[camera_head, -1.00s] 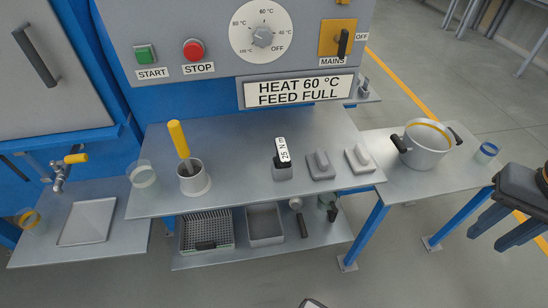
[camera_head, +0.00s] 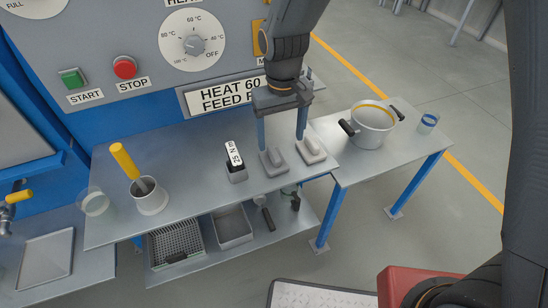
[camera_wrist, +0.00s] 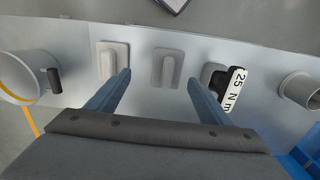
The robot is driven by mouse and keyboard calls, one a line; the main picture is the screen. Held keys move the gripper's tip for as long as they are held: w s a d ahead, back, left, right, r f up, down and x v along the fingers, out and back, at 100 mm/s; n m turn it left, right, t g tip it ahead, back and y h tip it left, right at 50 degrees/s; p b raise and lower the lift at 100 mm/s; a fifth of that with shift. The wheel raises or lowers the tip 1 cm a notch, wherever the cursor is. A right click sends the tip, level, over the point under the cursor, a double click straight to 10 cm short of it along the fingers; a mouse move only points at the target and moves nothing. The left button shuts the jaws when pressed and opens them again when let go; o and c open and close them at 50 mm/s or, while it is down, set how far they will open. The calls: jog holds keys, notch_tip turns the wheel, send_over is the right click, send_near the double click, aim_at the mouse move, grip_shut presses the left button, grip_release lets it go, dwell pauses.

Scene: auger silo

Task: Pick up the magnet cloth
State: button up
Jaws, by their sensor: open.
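Two small grey pads with raised humps lie side by side on the steel bench; one is darker (camera_head: 274,162) and one lighter (camera_head: 311,150). Both also show in the wrist view, the darker pad (camera_wrist: 167,66) in the middle and the lighter pad (camera_wrist: 113,58) left of it. I cannot tell from looks which one is the magnet cloth. My gripper (camera_head: 281,142) points down above the pads, fingers wide apart and empty. In the wrist view the darker pad shows between and beyond the fingertips (camera_wrist: 158,78). Whether a finger touches anything is unclear.
A dark block labelled 25 N (camera_head: 236,162) stands close left of the darker pad. A white cup (camera_head: 150,196) with a yellow-handled tool and a clear beaker (camera_head: 94,202) are further left. A pot (camera_head: 372,128) stands on the right table. Bins (camera_head: 233,227) sit on the lower shelf.

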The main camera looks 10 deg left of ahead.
aim_at(274, 152)
jog(key=shift+s+a+f, duration=0.1)
jog(key=shift+a+f, duration=0.15)
jog(key=shift+a, duration=0.4)
jog(key=shift+a+f, duration=0.15)
jog(key=shift+f, duration=0.15)
jog(key=shift+a+f+p, duration=0.1)
jog(key=shift+f+p, duration=0.95)
jog(key=shift+f, duration=2.5)
jog(key=c, duration=1.1)
